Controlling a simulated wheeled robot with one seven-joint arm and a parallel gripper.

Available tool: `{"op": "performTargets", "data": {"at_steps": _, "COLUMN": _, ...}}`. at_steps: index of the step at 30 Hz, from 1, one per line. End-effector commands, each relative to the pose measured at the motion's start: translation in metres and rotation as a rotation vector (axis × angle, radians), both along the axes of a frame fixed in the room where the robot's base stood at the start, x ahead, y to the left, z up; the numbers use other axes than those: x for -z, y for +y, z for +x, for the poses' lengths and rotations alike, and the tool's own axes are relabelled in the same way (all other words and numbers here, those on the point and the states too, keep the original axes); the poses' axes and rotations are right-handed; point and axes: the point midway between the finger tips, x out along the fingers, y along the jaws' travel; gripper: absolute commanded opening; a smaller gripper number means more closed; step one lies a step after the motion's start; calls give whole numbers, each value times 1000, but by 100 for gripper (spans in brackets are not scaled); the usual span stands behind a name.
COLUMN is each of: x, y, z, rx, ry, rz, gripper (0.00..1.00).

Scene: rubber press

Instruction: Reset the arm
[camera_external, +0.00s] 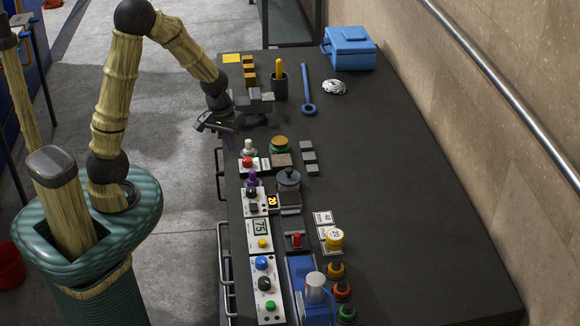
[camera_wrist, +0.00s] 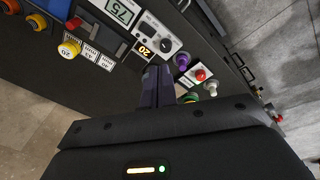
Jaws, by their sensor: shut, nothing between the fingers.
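My arm (camera_external: 118,75) rises from its green base and bends over toward the left edge of the dark workbench (camera_external: 410,200). My gripper (camera_external: 230,142) hangs above that edge, left of the white-knobbed control. In the wrist view the two dark purplish fingers (camera_wrist: 157,72) are together with nothing between them. The gripper appears apart from the bench and its controls.
Control panels (camera_external: 258,234) with buttons and displays line the bench's left side. The bench's right side is clear, beside a wall with a rail (camera_external: 490,75).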

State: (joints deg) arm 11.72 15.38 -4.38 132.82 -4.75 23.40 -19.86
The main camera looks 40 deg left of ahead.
Motion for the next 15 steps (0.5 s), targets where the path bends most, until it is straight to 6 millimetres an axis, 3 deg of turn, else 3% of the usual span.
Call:
{"op": "performTargets", "data": {"at_steps": 1, "x": -3, "y": 24, "z": -8, "rx": 11, "ry": -26, "rz": 18, "gripper": 0}}
{"op": "performTargets", "data": {"at_steps": 3, "x": -7, "y": 53, "z": -22, "rx": 43, "ry": -55, "rz": 46, "gripper": 0}}
{"op": "performTargets", "data": {"at_steps": 6, "x": -12, "y": 85, "z": -42, "rx": 85, "ry": -87, "rz": 82, "gripper": 0}}
{"op": "performTargets", "data": {"at_steps": 10, "x": -14, "y": 106, "z": -60, "rx": 120, "ry": -108, "rz": 111, "gripper": 0}}
{"op": "performTargets", "data": {"at_steps": 15, "x": -15, "y": 109, "z": -63, "rx": 132, "ry": -110, "rz": 118, "gripper": 0}}
